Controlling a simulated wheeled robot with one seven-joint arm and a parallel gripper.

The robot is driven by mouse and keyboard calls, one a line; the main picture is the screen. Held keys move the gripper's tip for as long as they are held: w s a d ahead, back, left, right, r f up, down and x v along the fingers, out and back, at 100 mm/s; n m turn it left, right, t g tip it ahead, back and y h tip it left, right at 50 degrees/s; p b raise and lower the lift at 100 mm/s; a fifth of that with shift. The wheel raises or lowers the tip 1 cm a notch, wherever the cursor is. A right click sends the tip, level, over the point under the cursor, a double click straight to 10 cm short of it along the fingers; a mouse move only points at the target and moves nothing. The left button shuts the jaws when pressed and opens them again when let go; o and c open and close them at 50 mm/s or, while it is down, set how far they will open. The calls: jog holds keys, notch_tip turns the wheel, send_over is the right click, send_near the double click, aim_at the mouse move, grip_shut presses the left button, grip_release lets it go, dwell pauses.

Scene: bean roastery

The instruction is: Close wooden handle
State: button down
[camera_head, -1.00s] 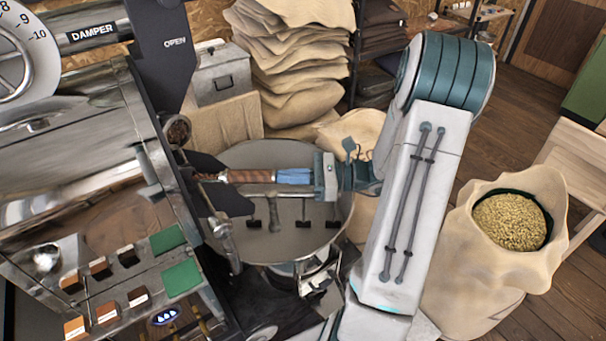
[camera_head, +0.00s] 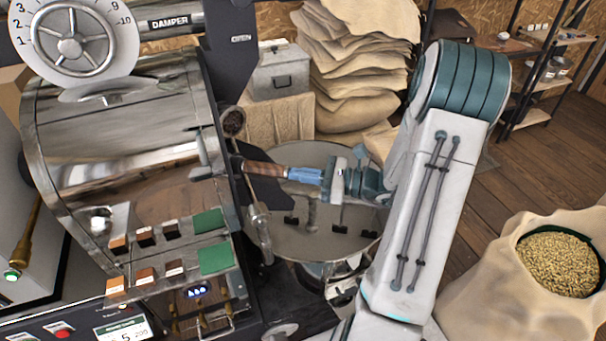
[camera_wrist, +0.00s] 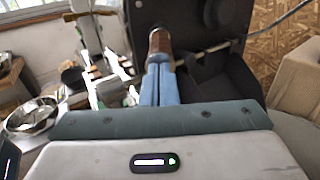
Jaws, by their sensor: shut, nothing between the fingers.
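The wooden handle (camera_head: 264,168) is a short brown bar at the front of the metal roaster, beside dark plates above the round cooling tray (camera_head: 320,237). My gripper (camera_head: 288,173) comes from the right with its blue fingers together. Its fingertips are at the handle's near end, in line with it; I cannot tell whether they touch. In the wrist view, the handle (camera_wrist: 160,43) stands straight beyond the shut fingers (camera_wrist: 159,64), in front of a dark plate. The handle's far end is partly hidden.
The roaster drum (camera_head: 125,135) and its control panel fill the left. A burlap sack of beans (camera_head: 556,262) stands at the right. Stacked sacks (camera_head: 357,75) and a grey metal box (camera_head: 279,72) are behind.

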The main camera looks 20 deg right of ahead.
jog(key=b+v, duration=0.2)
jog(key=v, duration=1.2)
dwell(2.4)
